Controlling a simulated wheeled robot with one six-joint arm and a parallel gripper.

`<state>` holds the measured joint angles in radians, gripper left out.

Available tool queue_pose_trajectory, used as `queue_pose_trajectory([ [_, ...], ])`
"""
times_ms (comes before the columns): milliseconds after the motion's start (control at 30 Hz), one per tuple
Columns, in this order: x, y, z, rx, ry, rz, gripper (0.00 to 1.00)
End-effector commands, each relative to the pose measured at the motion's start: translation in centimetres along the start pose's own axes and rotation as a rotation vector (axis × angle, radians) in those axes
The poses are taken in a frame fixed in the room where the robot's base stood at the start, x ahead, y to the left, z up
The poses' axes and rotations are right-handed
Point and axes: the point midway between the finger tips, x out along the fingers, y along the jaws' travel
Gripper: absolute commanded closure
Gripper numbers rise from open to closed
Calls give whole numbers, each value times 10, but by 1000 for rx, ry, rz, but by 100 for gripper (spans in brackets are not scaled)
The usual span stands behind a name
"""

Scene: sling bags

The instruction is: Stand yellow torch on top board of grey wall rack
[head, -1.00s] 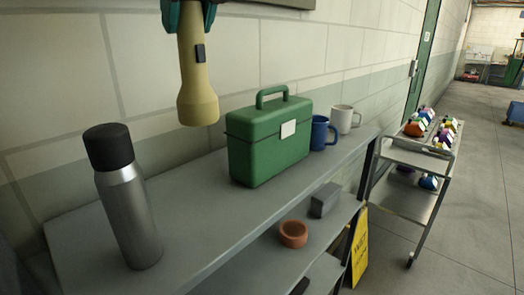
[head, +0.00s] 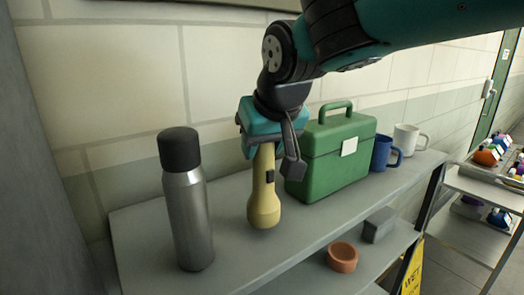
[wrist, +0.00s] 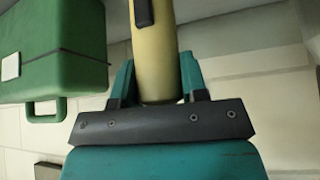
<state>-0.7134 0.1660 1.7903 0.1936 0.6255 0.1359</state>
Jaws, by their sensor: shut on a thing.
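The yellow torch (head: 264,195) hangs upright, wide end down, in my gripper (head: 268,148), which is shut on its upper part. The torch also shows in the wrist view (wrist: 154,50) between the two fingers (wrist: 158,92). Its wide end is over the top board of the grey wall rack (head: 150,222), between the flask and the green box. I cannot tell whether the wide end touches the board or is slightly above it.
A steel flask (head: 188,215) with a black cap stands left of the torch. A green toolbox (head: 335,165) stands close on the right, then a blue mug (head: 381,153) and a white mug (head: 408,138).

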Motion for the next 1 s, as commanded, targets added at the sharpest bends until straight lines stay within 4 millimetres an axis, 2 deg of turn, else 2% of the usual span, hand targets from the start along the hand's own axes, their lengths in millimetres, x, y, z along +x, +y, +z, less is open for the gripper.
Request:
queue_pose_trajectory([
  [167,15,0,10,-1,0,0,100],
  [467,18,0,11,-1,1,0,100],
  [500,18,0,12,-1,0,0,55],
  [600,17,0,11,-1,0,0,35],
  [867,16,0,11,-1,0,0,35],
  [1000,7,0,10,-1,4,-1,35],
])
